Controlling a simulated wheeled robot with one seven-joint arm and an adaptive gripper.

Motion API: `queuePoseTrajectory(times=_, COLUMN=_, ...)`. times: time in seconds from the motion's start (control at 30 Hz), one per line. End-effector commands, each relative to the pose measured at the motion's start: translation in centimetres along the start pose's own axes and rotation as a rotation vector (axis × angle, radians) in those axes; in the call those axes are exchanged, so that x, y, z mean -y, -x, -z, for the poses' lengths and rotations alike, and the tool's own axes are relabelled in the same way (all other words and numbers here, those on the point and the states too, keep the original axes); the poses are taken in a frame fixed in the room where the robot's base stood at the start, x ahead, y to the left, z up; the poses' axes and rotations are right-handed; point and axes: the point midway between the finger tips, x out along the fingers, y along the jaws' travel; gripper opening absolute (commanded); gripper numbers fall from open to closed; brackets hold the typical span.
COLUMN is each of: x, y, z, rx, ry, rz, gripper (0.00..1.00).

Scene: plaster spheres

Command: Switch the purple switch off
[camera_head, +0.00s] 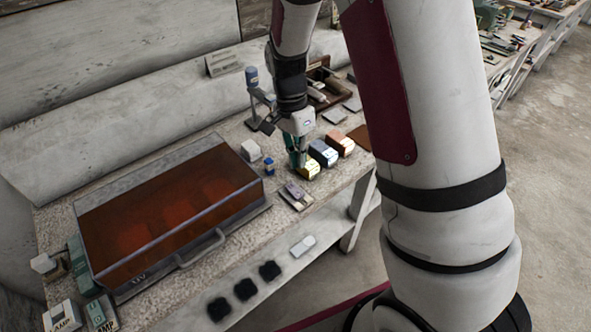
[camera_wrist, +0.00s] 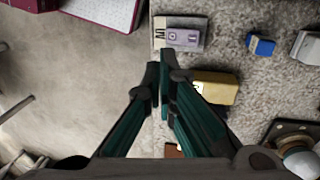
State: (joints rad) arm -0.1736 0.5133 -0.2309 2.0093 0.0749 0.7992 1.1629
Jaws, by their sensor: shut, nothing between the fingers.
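The purple switch (camera_head: 295,190) lies on a pale plate near the table's front edge, beside the red-covered box. In the wrist view the purple switch (camera_wrist: 185,37) shows at the top, with its O and I marks. Which side of it is pressed is too small to tell. My gripper (camera_head: 298,164) points down over the table, behind the switch and beside the yellow block. In the wrist view my gripper (camera_wrist: 160,72) has its dark fingertips together and empty, short of the switch in the picture. I cannot tell its exact height above the table.
A yellow block (camera_head: 311,171) stands close to my fingers, with a blue-purple block (camera_head: 323,152) and an orange block (camera_head: 341,143) behind. A large red-covered box (camera_head: 165,205) fills the table's left.

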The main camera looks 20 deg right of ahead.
Motion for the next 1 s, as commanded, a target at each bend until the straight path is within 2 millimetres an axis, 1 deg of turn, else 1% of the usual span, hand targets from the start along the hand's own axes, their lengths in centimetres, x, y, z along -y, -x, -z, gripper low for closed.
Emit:
queuePoseTrajectory(times=0.03, x=-0.2, y=0.8, z=0.1, rx=-0.001, ry=-0.001, rz=0.003, gripper=0.00)
queuePoseTrajectory(times=0.1, x=-0.6, y=1.6, z=0.1, rx=-0.001, ry=-0.001, rz=0.001, gripper=0.00)
queuePoseTrajectory(times=0.23, x=-1.0, y=2.6, z=0.1, rx=-0.001, ry=-0.001, rz=0.000, gripper=0.00)
queuePoseTrajectory(times=0.87, x=-1.2, y=3.1, z=0.0, rx=0.000, ry=0.005, rz=0.003, gripper=0.00)
queuePoseTrajectory(times=0.97, x=-1.8, y=4.3, z=-0.2, rx=0.003, ry=0.043, rz=0.028, gripper=0.00)
queuePoseTrajectory(times=1.0, x=-2.1, y=5.2, z=-0.4, rx=0.003, ry=0.071, rz=0.045, gripper=0.00)
